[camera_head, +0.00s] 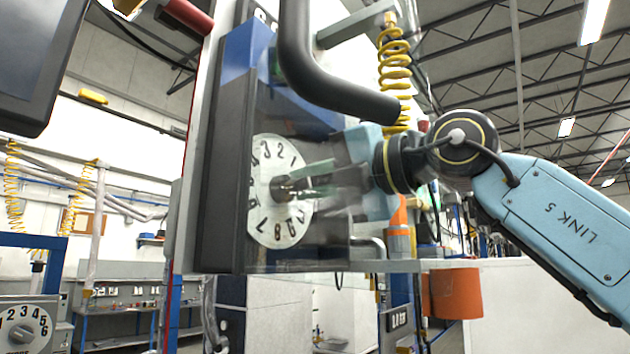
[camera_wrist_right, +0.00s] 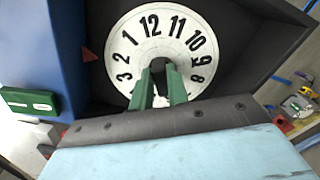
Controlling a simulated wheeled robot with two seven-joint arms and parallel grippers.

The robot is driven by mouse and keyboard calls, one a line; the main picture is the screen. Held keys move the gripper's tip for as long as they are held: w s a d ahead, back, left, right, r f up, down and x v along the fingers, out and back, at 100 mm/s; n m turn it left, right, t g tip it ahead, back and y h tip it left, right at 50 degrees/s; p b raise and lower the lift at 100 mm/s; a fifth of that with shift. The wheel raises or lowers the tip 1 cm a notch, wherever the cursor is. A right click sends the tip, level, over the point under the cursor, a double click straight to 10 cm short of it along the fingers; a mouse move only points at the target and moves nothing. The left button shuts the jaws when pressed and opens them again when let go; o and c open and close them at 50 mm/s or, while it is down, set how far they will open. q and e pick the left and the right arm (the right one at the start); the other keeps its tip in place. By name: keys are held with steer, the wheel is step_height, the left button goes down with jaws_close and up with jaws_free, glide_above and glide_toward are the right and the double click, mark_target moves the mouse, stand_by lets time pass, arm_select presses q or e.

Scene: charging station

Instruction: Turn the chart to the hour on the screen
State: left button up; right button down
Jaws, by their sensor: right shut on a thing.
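The chart is a white round dial with black hour numbers (camera_head: 262,205), mounted upright in a dark panel. It also shows in the right wrist view (camera_wrist_right: 141,50), with 12 and 11 at the top and 2 and 3 at the left. My right gripper (camera_head: 296,185) is shut on the dark knob (camera_head: 280,189) at the dial's centre; its green fingers (camera_wrist_right: 160,84) hide the lower part of the dial in the wrist view. A red triangle mark (camera_wrist_right: 88,54) sits left of the dial, beside the 2. A dark screen (camera_head: 35,60) shows at the upper left, with no hour readable. My left gripper is out of view.
A thick dark curved pipe (camera_head: 310,75) passes just above the gripper. A yellow coiled hose (camera_head: 393,70) hangs behind it. A second numbered dial (camera_head: 24,326) is at the lower left. In the wrist view, a blue panel with a green box (camera_wrist_right: 30,102) stands at the left.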

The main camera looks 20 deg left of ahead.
steer(key=c, duration=1.4)
jaws_free()
steer(key=shift+o, duration=0.2)
steer(key=shift+d, duration=0.1)
steer(key=b+v, duration=0.4)
steer(key=v, duration=0.9)
steer(key=shift+d+b, duration=0.15)
steer(key=shift+b, duration=0.15)
